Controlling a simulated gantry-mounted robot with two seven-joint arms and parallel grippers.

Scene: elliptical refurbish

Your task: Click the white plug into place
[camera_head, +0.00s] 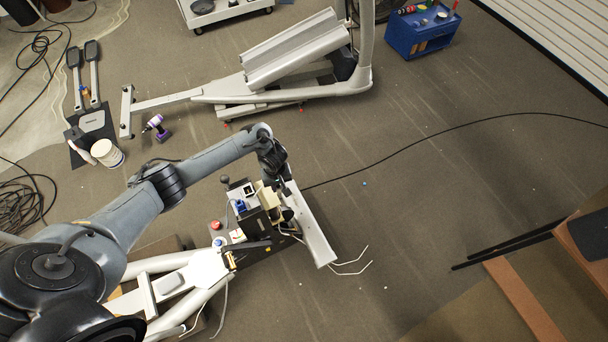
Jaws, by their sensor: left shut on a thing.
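My left arm comes in from the left, and its gripper (284,186) is at the upper end of the opened drive unit (258,208) of the near elliptical machine. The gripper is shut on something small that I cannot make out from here. I cannot pick out the white plug for certain at this distance. The unit shows dark and cream parts and a small blue part (240,207). A long white panel (312,228) stands tilted along its right side, close to the gripper. Thin white wires (352,265) stick out near the panel's lower end. My right gripper is not in view.
A black cable (420,140) runs from near the unit to the right. Another white elliptical frame (300,75) lies at the back. A purple drill (157,126), a white bucket (107,153) and a blue tool box (421,30) stand apart. The floor right of the unit is mostly clear.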

